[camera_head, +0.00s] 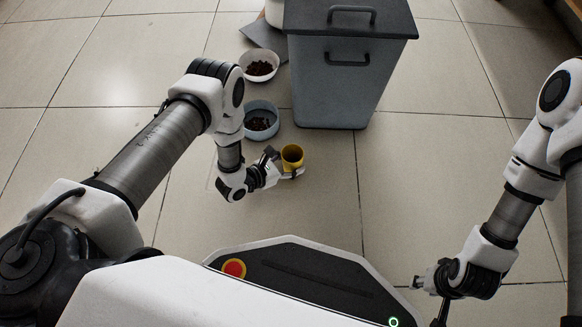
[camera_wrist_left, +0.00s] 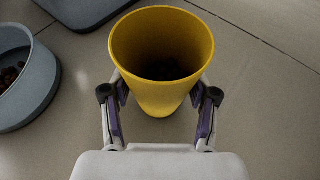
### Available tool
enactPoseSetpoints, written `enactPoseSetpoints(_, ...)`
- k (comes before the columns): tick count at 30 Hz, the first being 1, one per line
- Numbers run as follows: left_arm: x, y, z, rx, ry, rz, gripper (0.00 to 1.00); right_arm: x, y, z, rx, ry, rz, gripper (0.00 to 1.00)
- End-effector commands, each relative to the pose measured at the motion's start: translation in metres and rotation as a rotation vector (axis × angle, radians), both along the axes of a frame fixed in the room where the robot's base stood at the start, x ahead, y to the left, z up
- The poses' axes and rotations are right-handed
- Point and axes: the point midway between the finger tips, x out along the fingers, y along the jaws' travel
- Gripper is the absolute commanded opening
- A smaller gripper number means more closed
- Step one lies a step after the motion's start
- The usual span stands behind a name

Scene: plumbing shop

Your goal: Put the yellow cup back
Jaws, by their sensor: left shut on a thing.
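The yellow cup (camera_head: 292,154) is held upright in my left gripper (camera_head: 287,172) in the head view. In the left wrist view, the cup (camera_wrist_left: 163,60) sits between the two fingers of my left gripper (camera_wrist_left: 160,117), with one finger against each side. Some dark brown pieces show at the bottom of the cup. The cup's height above the floor is hard to tell. My right gripper (camera_head: 430,285) is at the lower right of the head view, away from the cup; its fingers are too small to judge.
A grey-blue bowl (camera_head: 262,107) with brown pieces stands just beyond the cup. A white bowl (camera_head: 260,55) with brown pieces stands farther back by a grey mat (camera_head: 262,34). A grey lidded bin (camera_head: 333,95) stands at the back. The tiled floor to the right is clear.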

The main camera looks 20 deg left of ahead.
Motion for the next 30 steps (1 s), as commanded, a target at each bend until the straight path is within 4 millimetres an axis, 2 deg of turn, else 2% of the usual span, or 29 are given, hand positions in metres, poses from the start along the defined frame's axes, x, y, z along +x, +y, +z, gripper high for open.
enactPoseSetpoints(1, 0.001, 0.000, -0.004, 0.000, -0.002, 0.001, 0.23, 0.001, 0.000, -0.005, 0.000, -0.003, 0.001, 0.40)
enactPoseSetpoints(2, 0.001, 0.000, -0.003, 0.000, -0.002, 0.001, 0.17, 0.001, 0.000, -0.003, 0.000, -0.003, 0.001, 0.40)
enactPoseSetpoints(10, 0.000, 0.000, -0.006, 0.000, -0.002, 0.001, 0.17, 0.002, 0.000, -0.006, 0.000, -0.005, 0.002, 0.40)
enactPoseSetpoints(11, 0.000, 0.000, -0.004, 0.000, -0.002, 0.001, 0.69, 0.002, 0.000, -0.004, 0.000, -0.006, 0.002, 0.40)
enactPoseSetpoints(12, 0.000, 0.000, -0.004, 0.000, -0.002, 0.001, 0.84, 0.002, 0.000, -0.004, 0.000, -0.005, 0.002, 0.40)
enactPoseSetpoints(23, 0.000, 0.000, 0.000, 0.000, -0.002, 0.001, 0.84, 0.001, 0.000, 0.000, 0.000, -0.004, 0.002, 0.40)
enactPoseSetpoints(26, -0.007, 0.007, 0.007, 0.001, 0.001, 0.003, 0.84, -0.001, 0.000, 0.010, 0.001, 0.003, -0.001, 0.40)
enactPoseSetpoints(30, -0.031, 0.024, 0.023, 0.000, 0.003, 0.004, 0.84, -0.008, 0.001, 0.035, 0.004, 0.020, -0.010, 0.40)
